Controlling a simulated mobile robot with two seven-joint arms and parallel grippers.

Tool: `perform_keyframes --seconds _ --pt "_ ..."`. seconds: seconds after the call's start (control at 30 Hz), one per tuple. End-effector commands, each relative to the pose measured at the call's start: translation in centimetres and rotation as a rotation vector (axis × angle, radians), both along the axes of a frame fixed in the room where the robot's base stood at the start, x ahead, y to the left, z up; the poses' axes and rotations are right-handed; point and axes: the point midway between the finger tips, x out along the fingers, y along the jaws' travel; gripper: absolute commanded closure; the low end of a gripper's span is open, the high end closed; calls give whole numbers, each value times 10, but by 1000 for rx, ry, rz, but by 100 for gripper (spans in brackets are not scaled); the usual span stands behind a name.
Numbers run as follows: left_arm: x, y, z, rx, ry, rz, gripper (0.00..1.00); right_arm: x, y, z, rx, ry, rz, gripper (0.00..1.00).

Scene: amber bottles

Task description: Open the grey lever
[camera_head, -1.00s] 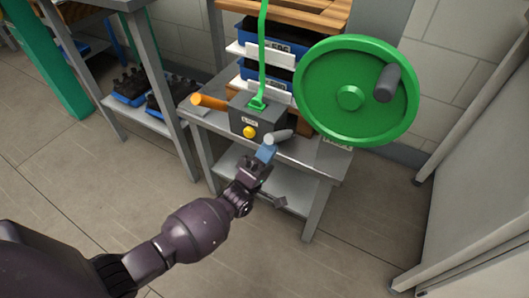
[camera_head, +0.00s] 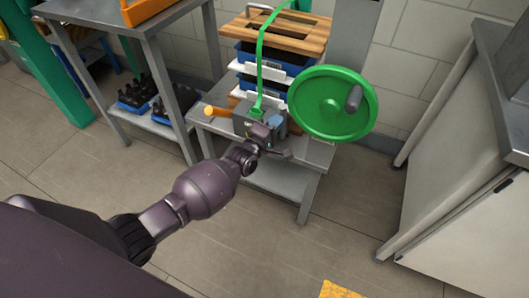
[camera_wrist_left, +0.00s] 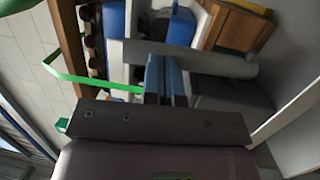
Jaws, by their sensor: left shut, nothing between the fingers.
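The grey lever (camera_wrist_left: 195,58) shows in the left wrist view as a grey bar across the picture, just beyond my fingertips. In the head view my gripper mostly hides it at the front of the grey box (camera_head: 241,122). A green upright lever (camera_head: 260,72) and an orange handle (camera_head: 216,112) also stand out from that box. My left gripper (camera_head: 276,121) has blue fingers, shut with nothing between them; they also show in the wrist view (camera_wrist_left: 165,70). The fingertips overlap the lever in view; I cannot tell whether they touch it. My right gripper is not in view.
A large green wheel (camera_head: 331,103) stands right of the box, on the same metal table (camera_head: 316,154). Blue bins (camera_head: 270,62) and a wooden board (camera_head: 290,33) are stacked behind. A grey shelf (camera_head: 110,18) stands left; a light cabinet (camera_head: 470,235) stands right.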

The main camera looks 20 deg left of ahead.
Motion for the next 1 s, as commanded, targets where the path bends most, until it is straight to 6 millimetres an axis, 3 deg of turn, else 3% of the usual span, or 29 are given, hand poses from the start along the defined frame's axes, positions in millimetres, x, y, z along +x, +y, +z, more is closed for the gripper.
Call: perform_keyframes --seconds 0.5,1.0 --pt "25 -1 5 2 44 0 100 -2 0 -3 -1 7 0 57" --pt "32 -1 12 2 34 1 100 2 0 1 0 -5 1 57"
